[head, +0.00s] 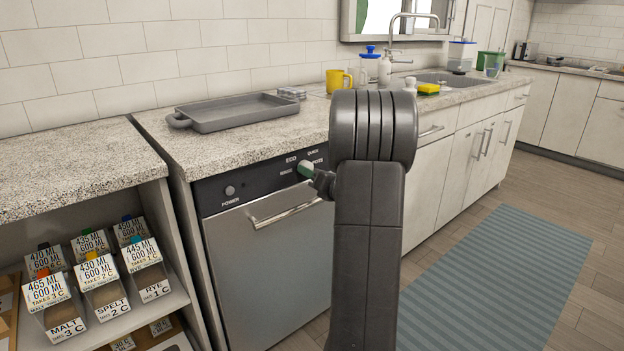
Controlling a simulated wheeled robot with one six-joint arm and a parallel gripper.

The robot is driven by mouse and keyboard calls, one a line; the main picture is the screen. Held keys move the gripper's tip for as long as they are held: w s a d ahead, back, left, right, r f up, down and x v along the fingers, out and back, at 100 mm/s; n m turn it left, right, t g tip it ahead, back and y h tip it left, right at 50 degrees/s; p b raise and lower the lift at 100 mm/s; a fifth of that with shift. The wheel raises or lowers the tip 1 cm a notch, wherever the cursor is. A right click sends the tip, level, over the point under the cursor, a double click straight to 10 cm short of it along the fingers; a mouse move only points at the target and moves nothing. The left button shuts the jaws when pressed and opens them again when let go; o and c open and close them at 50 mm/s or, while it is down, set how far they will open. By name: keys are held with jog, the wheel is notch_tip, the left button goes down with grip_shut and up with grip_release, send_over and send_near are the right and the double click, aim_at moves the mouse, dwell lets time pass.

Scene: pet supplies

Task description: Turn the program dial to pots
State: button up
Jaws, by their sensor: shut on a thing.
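The program dial (305,168) sits on the dark control panel at the top of the dishwasher (268,265). It is pale with some green on it. Labels ECO, QUICK and RINSE stand around it. A label on its right, partly covered, looks like POTS. My gripper (312,173) reaches the dial from the right and is shut on it. My arm hides the right side of the dishwasher. I cannot tell which label the dial points to.
A power button (229,190) is left of the dial, and a bar handle (285,214) runs below it. A grey tray (232,112) lies on the counter above. A shelf of labelled containers (100,281) is at left. A blue mat (510,275) covers open floor at right.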

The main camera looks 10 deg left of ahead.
jog(key=m+b, duration=0.1)
jog(key=m, duration=0.2)
jog(key=shift+m, duration=0.4)
jog(key=m, duration=0.4)
jog(key=shift+r+m, duration=0.15)
jog(key=shift+m, duration=0.15)
jog(key=m+p, duration=0.1)
jog(key=m, duration=0.3)
jog(key=shift+s+a+r, duration=0.1)
jog(key=m+p, duration=0.2)
jog(key=m, duration=0.2)
jog(key=m+p, duration=0.2)
jog(key=m, duration=0.2)
jog(key=shift+r+m, duration=0.15)
jog(key=shift+m, duration=0.15)
jog(key=m+p, duration=0.2)
jog(key=m, duration=0.1)
jog(key=shift+m, duration=0.3)
jog(key=m+p, duration=0.3)
jog(key=m, duration=0.2)
jog(key=shift+m+p, duration=0.9)
jog(key=shift+m, duration=0.5)
